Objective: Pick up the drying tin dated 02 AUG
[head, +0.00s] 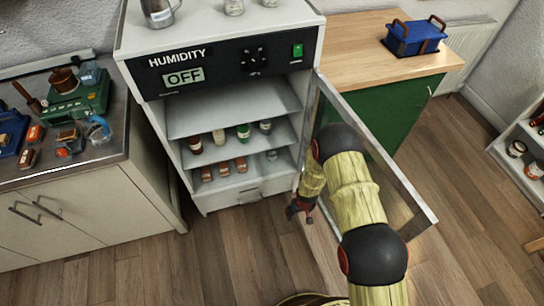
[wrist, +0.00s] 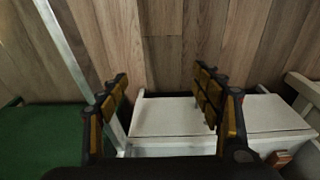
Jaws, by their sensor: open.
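The humidity cabinet (head: 222,82) stands with its glass door open. On its middle shelf are small round containers: a dark red one (head: 195,146), a pale one (head: 219,137), a green one (head: 243,132) and a grey one (head: 265,127). The lower shelf holds reddish-brown blocks (head: 223,168) and a small grey container (head: 271,155). No date is legible, so I cannot tell which is the 02 AUG tin. My gripper (head: 301,208) is beside the cabinet's lower right front, below the shelves.
The open door (head: 385,165) juts out to the right, close by my arm. A counter (head: 60,172) with tools stands left. A green cabinet (head: 385,118) with a blue toolbox (head: 415,36) stands right. The wooden floor (head: 235,250) in front is mostly clear.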

